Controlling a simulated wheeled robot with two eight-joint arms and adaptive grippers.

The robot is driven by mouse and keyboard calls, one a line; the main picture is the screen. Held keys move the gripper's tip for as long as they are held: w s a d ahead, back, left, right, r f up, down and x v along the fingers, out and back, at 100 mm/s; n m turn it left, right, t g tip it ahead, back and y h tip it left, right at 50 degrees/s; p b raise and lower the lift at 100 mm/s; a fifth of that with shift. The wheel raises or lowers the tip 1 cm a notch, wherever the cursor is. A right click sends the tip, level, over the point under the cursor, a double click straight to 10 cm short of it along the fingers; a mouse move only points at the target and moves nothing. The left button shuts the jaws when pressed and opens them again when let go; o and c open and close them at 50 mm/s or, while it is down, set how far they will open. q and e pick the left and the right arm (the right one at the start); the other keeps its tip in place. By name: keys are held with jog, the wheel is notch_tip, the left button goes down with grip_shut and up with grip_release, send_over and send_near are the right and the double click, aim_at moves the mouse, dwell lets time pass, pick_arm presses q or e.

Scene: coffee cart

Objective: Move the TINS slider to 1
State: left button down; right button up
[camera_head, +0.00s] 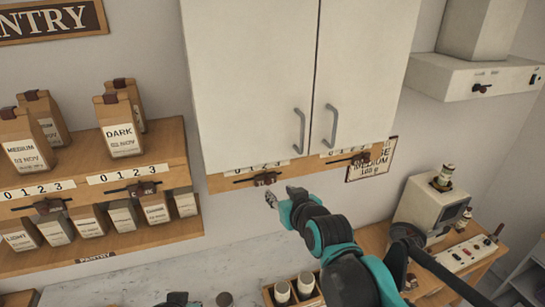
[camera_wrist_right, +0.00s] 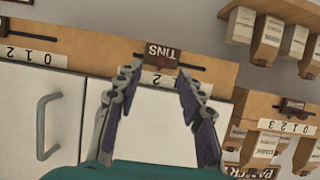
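The TINS slider (camera_wrist_right: 160,55) is a small brown knob on a dark slot in the wooden strip under the white cabinet. In the head view the knob (camera_head: 265,179) sits right of the slot's middle, near the 2 of its 0-to-3 scale. My right gripper (camera_wrist_right: 158,78) is open and empty. In the wrist view, which is upside down, its fingers are spread with the knob beyond and between their tips. In the head view my right gripper (camera_head: 271,198) is just below the knob, apparently not touching it. My left gripper is not clearly in view; only a dark teal arm part shows at the bottom edge.
A second slider (camera_head: 361,158) is on the same strip to the right. The cabinet (camera_head: 260,80) with two handles hangs above. A pantry shelf (camera_head: 150,160) with bags and sliders is at left. A machine (camera_head: 425,208) and power strip (camera_head: 468,252) stand at right.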

aim_at(269, 182)
jog(key=x, duration=0.5)
jog(key=r+p+x, duration=0.1)
jog(key=x, duration=0.1)
jog(key=shift+w+a, duration=0.45)
jog(key=shift+w, duration=0.05)
jog(key=shift+f, duration=0.1)
grip_shut()
